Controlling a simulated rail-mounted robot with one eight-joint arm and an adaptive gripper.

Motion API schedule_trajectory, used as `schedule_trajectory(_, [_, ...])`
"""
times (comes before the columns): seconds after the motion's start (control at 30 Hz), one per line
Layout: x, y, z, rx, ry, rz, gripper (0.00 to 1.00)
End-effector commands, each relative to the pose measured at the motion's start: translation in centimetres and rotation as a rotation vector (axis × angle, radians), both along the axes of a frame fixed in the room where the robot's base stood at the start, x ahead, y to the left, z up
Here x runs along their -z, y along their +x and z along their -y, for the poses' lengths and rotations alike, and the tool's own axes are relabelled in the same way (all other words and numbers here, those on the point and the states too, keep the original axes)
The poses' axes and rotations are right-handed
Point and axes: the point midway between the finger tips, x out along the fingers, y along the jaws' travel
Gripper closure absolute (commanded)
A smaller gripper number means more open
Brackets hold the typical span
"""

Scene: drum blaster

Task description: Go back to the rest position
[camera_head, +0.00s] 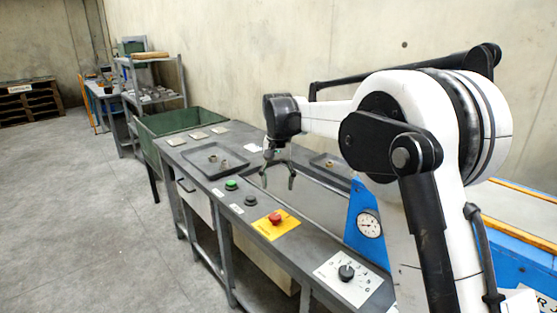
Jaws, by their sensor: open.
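My gripper (278,178) is open and empty. It hangs with its fingers pointing down over the grey workbench (235,215), a little right of a dark square tray (203,160). The white and black arm comes in from the right and covers part of the bench's far side. No object shows between the fingers. Whether the fingertips touch the bench surface I cannot tell.
The bench front carries a green button (231,184), a red emergency button (275,217) on a yellow plate and a black knob (346,271). A second tray (330,166) lies behind the gripper. A green bin (172,121) and shelf (155,92) stand farther back. The left floor is clear.

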Motion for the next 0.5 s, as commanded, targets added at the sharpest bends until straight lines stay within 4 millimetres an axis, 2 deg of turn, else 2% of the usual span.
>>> schedule_trajectory(0.2, [-3.9,-3.7,3.6,-0.005,0.016,0.065,0.47])
schedule_trajectory(0.5, [-8.0,-10.2,8.5,-0.016,0.031,0.168,0.47])
